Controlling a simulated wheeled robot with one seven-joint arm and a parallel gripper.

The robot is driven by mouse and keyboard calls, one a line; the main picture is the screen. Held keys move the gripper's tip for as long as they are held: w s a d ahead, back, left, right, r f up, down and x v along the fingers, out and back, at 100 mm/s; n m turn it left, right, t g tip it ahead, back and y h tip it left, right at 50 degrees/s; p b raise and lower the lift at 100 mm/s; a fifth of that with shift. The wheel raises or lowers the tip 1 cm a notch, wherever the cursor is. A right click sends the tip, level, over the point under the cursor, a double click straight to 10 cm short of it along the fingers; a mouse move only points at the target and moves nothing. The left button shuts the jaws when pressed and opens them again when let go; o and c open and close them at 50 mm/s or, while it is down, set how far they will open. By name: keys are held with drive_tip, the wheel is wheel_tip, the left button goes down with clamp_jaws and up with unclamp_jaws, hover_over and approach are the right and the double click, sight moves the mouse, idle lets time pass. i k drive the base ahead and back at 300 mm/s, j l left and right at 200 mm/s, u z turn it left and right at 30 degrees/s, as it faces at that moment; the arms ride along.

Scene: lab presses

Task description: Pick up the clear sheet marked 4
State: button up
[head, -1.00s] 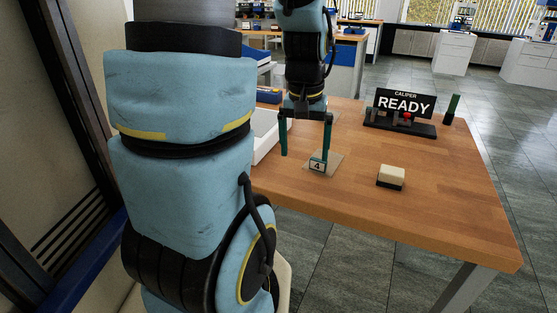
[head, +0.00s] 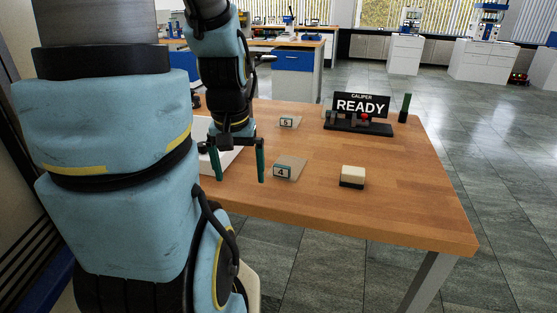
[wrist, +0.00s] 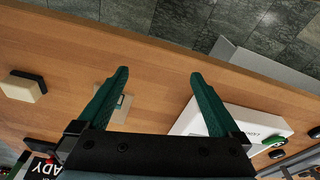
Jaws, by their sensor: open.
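The clear sheet marked 4 (head: 293,163) lies flat on the wooden table, with its small label plate at its near edge. In the wrist view the sheet (wrist: 124,104) is partly hidden behind the left finger. My gripper (head: 240,178) is open and empty, its two green fingers pointing down just left of the sheet. In the wrist view the gripper (wrist: 159,73) has bare table between its fingertips. A second sheet marked 5 (head: 288,122) lies farther back.
A cream block with a dark base (head: 352,176) sits right of the sheet. The caliper READY stand (head: 358,125) and a green cylinder (head: 404,108) are at the back right. A white box (wrist: 225,122) is close beside the right finger in the wrist view. The table's front right is clear.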

sight(288, 163)
drive_tip(key=k+l+u, duration=0.2)
drive_tip(key=k, duration=0.25)
drive_tip(key=k+u, duration=0.15)
drive_tip(key=k, duration=0.25)
